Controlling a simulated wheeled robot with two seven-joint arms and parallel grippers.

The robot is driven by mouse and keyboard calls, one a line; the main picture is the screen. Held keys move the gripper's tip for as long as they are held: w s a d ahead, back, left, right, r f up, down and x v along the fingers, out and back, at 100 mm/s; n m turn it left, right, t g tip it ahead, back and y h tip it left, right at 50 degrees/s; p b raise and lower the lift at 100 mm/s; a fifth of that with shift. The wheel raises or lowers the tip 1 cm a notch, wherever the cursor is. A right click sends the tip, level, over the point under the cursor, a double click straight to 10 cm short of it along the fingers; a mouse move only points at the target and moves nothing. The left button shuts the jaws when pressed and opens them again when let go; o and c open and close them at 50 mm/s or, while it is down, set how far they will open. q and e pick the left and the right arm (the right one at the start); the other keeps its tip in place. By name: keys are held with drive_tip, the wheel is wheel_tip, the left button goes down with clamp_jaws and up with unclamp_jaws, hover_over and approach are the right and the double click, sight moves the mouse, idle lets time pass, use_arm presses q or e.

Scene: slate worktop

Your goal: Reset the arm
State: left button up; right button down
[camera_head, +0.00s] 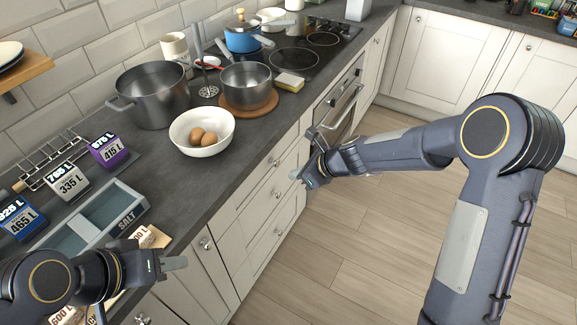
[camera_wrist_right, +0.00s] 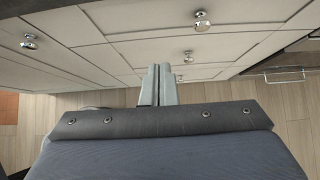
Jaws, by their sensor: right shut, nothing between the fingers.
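My right gripper (camera_head: 297,177) is at the middle of the head view, in front of the white drawer fronts (camera_head: 255,190) and below the worktop edge. In the right wrist view its two fingers (camera_wrist_right: 158,85) are together with nothing between them, pointing toward the drawers. My left gripper (camera_head: 174,264) is at the lower left, over the front edge of the slate worktop (camera_head: 196,180). Its fingers look close together, but I cannot tell whether they are shut.
A grey-green salt tray (camera_head: 82,243) lies near my left arm. Drawer knobs (camera_wrist_right: 202,22) stick out near my right gripper. The wooden floor (camera_head: 370,260) is clear.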

drive_tip(key=s+d+r+n, duration=0.9)
drive_tip(key=s+r+n, duration=0.15)
drive_tip(key=r, duration=0.25)
drive_tip(key=s+d+n+h, duration=0.1)
drive_tip(key=s+d+n, duration=0.1)
drive_tip(key=s+n, duration=0.2)
drive_tip(key=s+d+n+h, duration=0.1)
drive_tip(key=s+d+n, duration=0.2)
drive_tip(key=s, duration=0.6)
drive_tip(key=s+d+n+t+h, duration=0.1)
drive_tip(key=s+d+n+h, duration=0.1)
drive_tip(key=s+n, duration=0.3)
drive_tip(key=shift+s+d+f, duration=0.2)
drive_tip(key=shift+s+d, duration=0.4)
drive_tip(key=shift+s, duration=0.55)
